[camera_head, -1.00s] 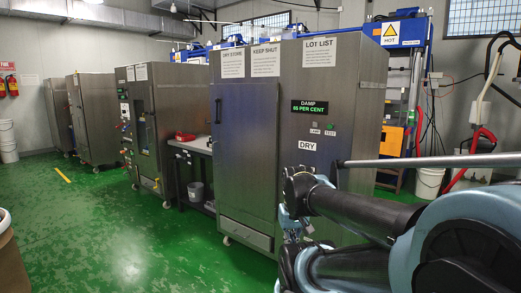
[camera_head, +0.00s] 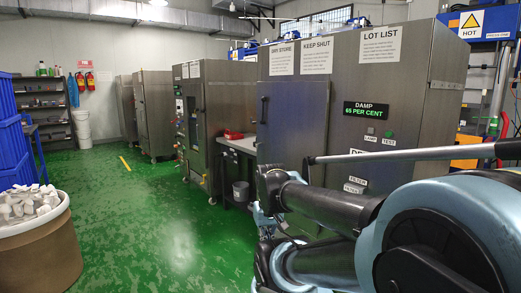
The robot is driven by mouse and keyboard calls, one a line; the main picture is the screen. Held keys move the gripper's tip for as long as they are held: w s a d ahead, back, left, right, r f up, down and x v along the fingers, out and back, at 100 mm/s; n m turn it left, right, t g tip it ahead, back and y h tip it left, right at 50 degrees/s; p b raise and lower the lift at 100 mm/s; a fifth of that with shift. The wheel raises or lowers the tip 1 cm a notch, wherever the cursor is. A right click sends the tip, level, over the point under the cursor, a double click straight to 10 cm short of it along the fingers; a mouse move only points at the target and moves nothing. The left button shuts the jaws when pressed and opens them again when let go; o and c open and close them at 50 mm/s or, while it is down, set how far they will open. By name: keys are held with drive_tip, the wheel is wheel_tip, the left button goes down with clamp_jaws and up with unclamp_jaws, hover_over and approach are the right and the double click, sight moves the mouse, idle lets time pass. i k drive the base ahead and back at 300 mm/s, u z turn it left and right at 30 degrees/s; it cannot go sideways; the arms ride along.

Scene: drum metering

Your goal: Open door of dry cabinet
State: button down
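The dry cabinet (camera_head: 405,95) is a tall grey metal cabinet at centre right, with paper signs along its top and a green "DAMP 65 PER CENT" display. Its door (camera_head: 290,125) is on the left part and looks closed. A dark vertical handle (camera_head: 263,109) is at the door's left edge. My folded arm crosses in front of the cabinet's lower part and hides the door's bottom. My gripper cannot be made out; nothing of mine is seen touching the handle.
A drum (camera_head: 40,245) heaped with pale lumps stands at left front. Blue bins (camera_head: 14,135) are behind it. A low bench (camera_head: 240,146) with a red item and a bucket (camera_head: 241,191) stands left of the cabinet. Green floor (camera_head: 150,215) between is clear.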

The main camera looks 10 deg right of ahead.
sight(295, 128)
drive_tip(key=z, duration=0.1)
drive_tip(key=i, duration=1)
drive_tip(key=u, duration=0.6)
drive_tip(key=i, duration=0.35)
drive_tip(key=z, duration=0.3)
